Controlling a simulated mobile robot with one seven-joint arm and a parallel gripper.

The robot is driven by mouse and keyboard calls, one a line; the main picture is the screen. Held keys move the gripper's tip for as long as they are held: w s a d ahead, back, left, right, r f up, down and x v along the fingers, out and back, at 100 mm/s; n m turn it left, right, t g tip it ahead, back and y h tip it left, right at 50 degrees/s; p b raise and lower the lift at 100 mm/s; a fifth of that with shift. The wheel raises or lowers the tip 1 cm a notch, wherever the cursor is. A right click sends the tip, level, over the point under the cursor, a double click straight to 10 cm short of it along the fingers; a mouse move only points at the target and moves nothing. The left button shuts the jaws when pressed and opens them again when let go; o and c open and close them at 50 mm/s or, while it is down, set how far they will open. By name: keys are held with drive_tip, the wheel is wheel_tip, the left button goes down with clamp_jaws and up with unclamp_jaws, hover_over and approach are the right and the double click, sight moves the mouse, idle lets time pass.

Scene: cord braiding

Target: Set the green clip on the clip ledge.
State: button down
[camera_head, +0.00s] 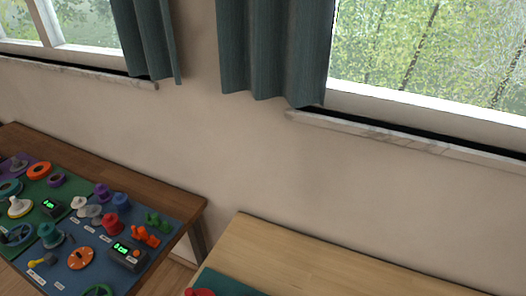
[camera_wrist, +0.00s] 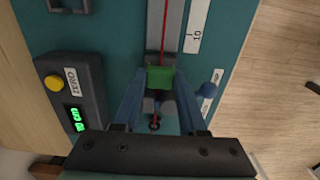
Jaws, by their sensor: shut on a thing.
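In the wrist view, my gripper (camera_wrist: 160,84) has its two blue fingers closed on a small green clip (camera_wrist: 159,76). The clip lies at the near end of a grey strip, and a red cord (camera_wrist: 165,22) runs along that strip toward the top of the view. Below the clip, dark parts and a small ring with red in it show between the fingers. I cannot make out which part is the clip ledge. The head view shows neither my gripper nor the clip.
In the wrist view, a dark box (camera_wrist: 72,95) with a yellow button and green display stands left on the teal board (camera_wrist: 118,40). In the head view, a cluttered wooden table (camera_head: 120,172) stands left; windows are behind.

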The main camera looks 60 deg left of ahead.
drive_tip(key=shift+f, duration=0.35)
drive_tip(key=shift+c, duration=1.9)
unclamp_jaws()
wheel_tip(320, 180, up, 8)
drive_tip(key=p, duration=0.7)
drive_tip(key=shift+p, duration=0.4)
